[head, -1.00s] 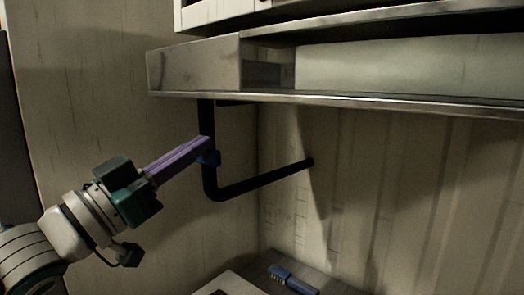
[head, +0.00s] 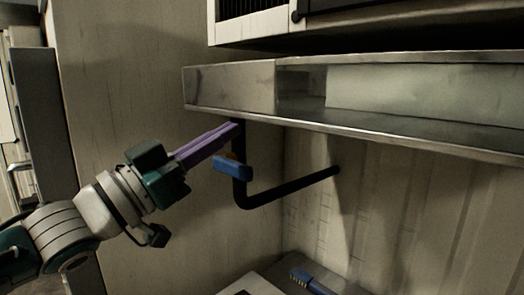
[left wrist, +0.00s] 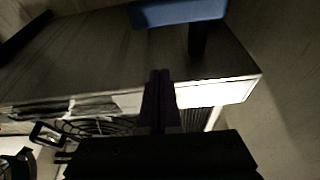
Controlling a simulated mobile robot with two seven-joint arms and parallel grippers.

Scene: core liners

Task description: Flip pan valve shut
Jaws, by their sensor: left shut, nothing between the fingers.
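The valve's blue handle (head: 232,168) sits on the vertical black pipe (head: 239,190) below the metal pan (head: 230,88). The handle lies roughly crosswise to the pipe, with a small orange part just above it. My left gripper (head: 237,127) has long purple fingers, shut and empty. Their tips are above the handle, close to the upper pipe; I cannot tell whether they touch it. In the left wrist view the blue handle (left wrist: 178,12) shows at the top edge, apart from the dark closed fingertips (left wrist: 160,75). My right gripper is not in view.
The pan overhangs the pipe closely, with a white cabinet (head: 255,25) above. The pipe bends and runs right to the wall. A blue-handled brush (head: 308,281) lies on a surface below. Open space lies below the pipe bend.

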